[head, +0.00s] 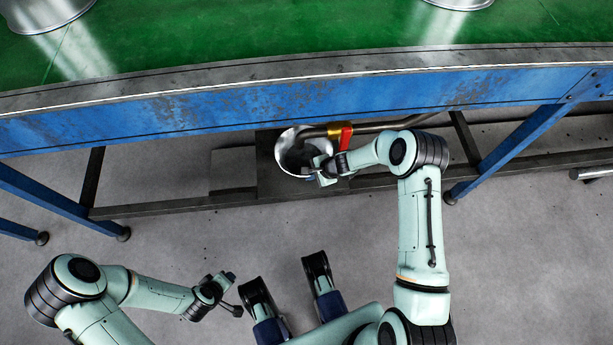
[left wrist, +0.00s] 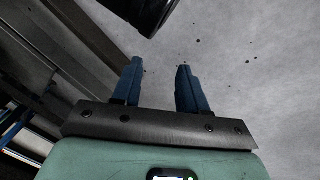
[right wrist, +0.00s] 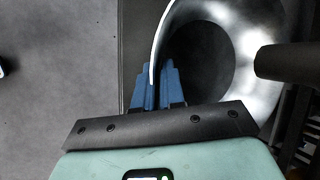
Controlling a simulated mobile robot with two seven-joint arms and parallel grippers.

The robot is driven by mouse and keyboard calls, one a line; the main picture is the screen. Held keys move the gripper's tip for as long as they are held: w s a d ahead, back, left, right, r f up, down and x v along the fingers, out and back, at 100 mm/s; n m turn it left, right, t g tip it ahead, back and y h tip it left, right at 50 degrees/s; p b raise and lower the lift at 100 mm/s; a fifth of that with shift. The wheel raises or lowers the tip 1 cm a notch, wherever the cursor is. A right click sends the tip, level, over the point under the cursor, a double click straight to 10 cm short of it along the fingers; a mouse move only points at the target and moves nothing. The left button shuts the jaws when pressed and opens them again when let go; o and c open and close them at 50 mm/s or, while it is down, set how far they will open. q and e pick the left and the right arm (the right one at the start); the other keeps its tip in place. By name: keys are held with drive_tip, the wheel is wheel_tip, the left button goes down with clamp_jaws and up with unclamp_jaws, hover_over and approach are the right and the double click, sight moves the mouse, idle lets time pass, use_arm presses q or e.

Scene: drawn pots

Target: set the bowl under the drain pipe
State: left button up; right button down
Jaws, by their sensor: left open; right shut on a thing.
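The shiny metal bowl (head: 287,152) is under the front edge of the green-topped table, over a dark slab. The brown drain pipe (head: 385,125) comes in from the right, with a brass fitting and a red handle (head: 345,137). Its open end overlaps the bowl in the head view. My right gripper (head: 318,167) is shut on the bowl's near rim. The right wrist view shows its blue fingers (right wrist: 157,78) pinching the rim of the bowl (right wrist: 208,12), with the dark pipe end (right wrist: 283,62) over the bowl's right side. My left gripper (left wrist: 156,72) is open and empty, low at the left front.
The blue table beam (head: 200,110) runs above the bowl. A dark lower rail (head: 160,205) and blue legs (head: 515,145) stand around it. Metal pots (head: 45,12) sit on the green top. The grey floor in front is clear.

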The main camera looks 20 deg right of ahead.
drive_tip(key=shift+w+a, duration=0.65)
drive_tip(key=shift+w, duration=0.05)
wheel_tip(320, 180, down, 4)
drive_tip(key=shift+d+r+b, duration=0.15)
drive_tip(key=shift+b, duration=0.55)
use_arm(q)
drive_tip(key=s+f, duration=0.1)
drive_tip(key=s+f+g, duration=0.1)
drive_tip(key=shift+s+a+f, duration=0.2)
drive_tip(key=shift+s+f, duration=0.1)
drive_tip(key=shift+s, duration=0.05)
use_arm(e)
drive_tip(key=shift+s+r, duration=0.1)
drive_tip(key=c, duration=1.2)
unclamp_jaws()
